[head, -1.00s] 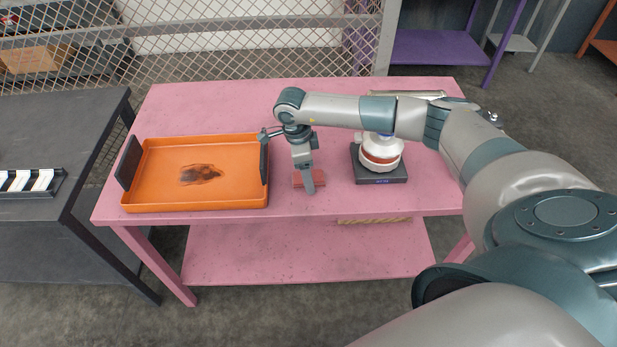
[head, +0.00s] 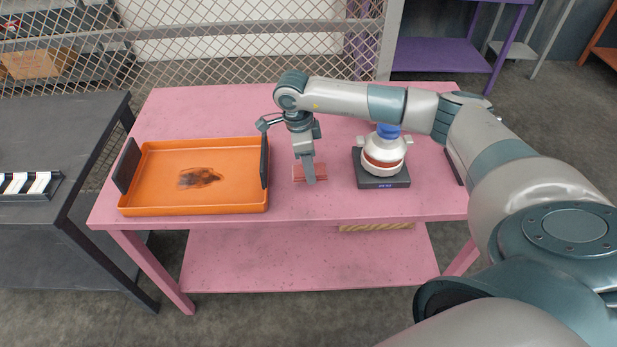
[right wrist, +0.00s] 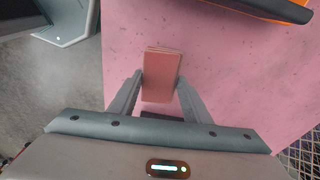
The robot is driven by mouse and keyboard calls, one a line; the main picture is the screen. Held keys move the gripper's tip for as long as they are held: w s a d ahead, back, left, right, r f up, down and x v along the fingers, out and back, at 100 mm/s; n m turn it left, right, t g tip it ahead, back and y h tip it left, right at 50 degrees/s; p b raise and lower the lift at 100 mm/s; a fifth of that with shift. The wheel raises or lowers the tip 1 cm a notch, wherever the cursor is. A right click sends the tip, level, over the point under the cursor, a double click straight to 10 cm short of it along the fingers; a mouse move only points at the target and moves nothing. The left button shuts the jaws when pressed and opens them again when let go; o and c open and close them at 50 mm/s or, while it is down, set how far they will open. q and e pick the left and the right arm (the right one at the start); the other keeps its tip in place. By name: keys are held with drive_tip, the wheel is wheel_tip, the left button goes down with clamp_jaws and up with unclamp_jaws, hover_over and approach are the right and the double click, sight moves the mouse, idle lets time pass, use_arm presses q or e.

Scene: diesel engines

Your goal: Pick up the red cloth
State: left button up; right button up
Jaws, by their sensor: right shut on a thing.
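The red cloth (head: 300,173) is a small folded reddish rectangle on the pink table, between the orange tray and the black scale. In the right wrist view the cloth (right wrist: 161,75) lies between my two fingertips, its long sides against them. My right gripper (head: 311,180) points down over the cloth in the head view and hides part of it. In the right wrist view the gripper (right wrist: 161,84) is shut on the cloth. I cannot tell whether the cloth is clear of the table top. My left gripper is not in view.
An orange tray (head: 225,207) with black handles and a dark stain stands on the pink table (head: 185,105), left of the cloth. A black scale (head: 384,181) carrying a white and red container (head: 385,150) stands to the right. A dark table (head: 50,120) is at the left.

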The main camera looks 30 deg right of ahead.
drive_tip(key=s+d+r+b, duration=0.4)
drive_tip(key=s+d+r, duration=0.1)
drive_tip(key=s, duration=0.5)
drive_tip(key=shift+s+r, duration=0.2)
drive_tip(key=shift+r, duration=0.6)
